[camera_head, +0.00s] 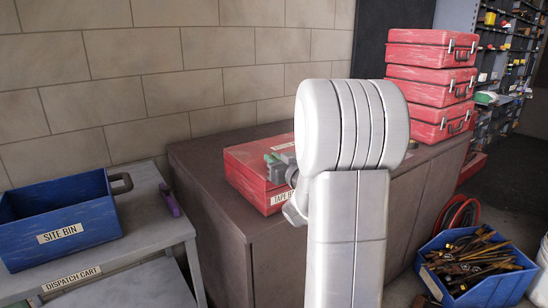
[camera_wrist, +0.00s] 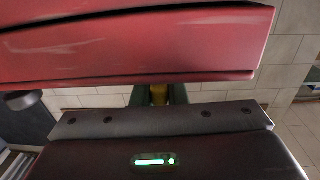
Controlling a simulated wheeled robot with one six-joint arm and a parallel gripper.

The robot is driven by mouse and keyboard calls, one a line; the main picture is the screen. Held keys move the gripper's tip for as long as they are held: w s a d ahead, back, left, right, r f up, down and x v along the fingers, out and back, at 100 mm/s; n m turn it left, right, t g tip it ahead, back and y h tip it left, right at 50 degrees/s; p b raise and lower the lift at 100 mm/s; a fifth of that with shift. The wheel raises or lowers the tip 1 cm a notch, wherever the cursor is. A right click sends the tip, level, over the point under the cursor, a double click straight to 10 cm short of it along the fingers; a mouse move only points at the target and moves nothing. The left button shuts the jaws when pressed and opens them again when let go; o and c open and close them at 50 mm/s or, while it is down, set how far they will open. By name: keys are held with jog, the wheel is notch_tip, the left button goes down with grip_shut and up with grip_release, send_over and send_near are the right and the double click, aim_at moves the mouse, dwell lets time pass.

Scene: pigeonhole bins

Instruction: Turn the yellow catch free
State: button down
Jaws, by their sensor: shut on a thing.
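The yellow catch (camera_wrist: 159,94) shows only as a small patch in the wrist view, between the dark green fingers of my gripper (camera_wrist: 160,97). My gripper is shut on it. The red box (camera_wrist: 140,45) fills the top of the wrist view, close to the fingers. In the head view the red box (camera_head: 243,178), with a label reading "TAPE B…", sits on the brown cabinet. My arm hides its right part, and my gripper (camera_head: 280,166) is at its front. The catch is hidden in the head view, and its turn angle cannot be told.
A blue bin labelled "SITE BIN" (camera_head: 60,234) stands on a grey cart (camera_head: 125,282) at the left. Stacked red cases (camera_head: 425,72) stand on the cabinet (camera_head: 215,195) at the back right. A blue crate of tools (camera_head: 490,294) is on the floor at the right.

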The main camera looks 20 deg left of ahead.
dwell(0.3)
jog(key=c, duration=1.4)
grip_release()
jog(key=shift+c, duration=0.2)
jog(key=v, duration=1.4)
jog(key=shift+w, duration=0.1)
jog(key=x, duration=1.4)
jog(key=shift+a, duration=0.1)
